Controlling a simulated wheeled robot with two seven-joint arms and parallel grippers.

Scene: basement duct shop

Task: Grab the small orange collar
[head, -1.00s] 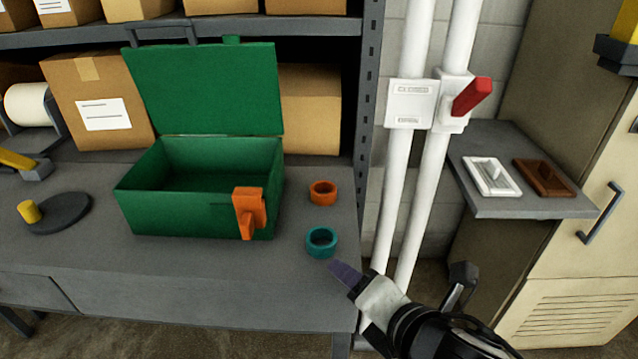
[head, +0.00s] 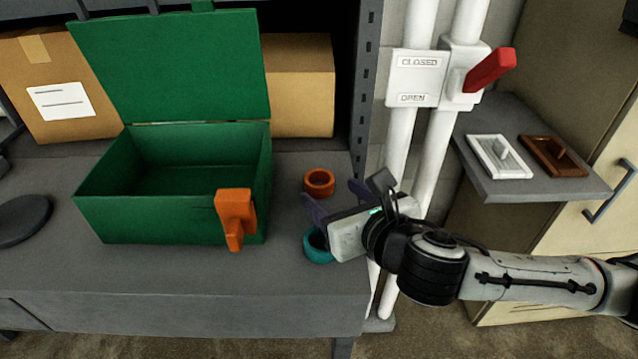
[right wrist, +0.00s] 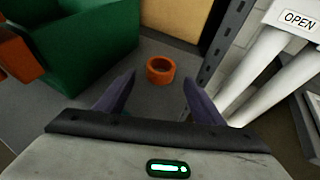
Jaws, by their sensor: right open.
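The small orange collar (head: 319,182) stands on the grey bench, right of the green box and close to the shelf post. In the right wrist view the orange collar (right wrist: 160,70) lies ahead of and between my open fingers, apart from both. My right gripper (head: 338,198) is open and empty, just in front of the collar in the head view. A teal collar (head: 314,247) sits on the bench below my right gripper and is partly hidden by it. My left gripper is not in view.
The open green box (head: 150,221) with an orange latch (head: 236,218) stands left of the collar. White pipes (head: 400,155) with a red lever (head: 490,70) rise to the right. A cardboard box (head: 301,85) is behind.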

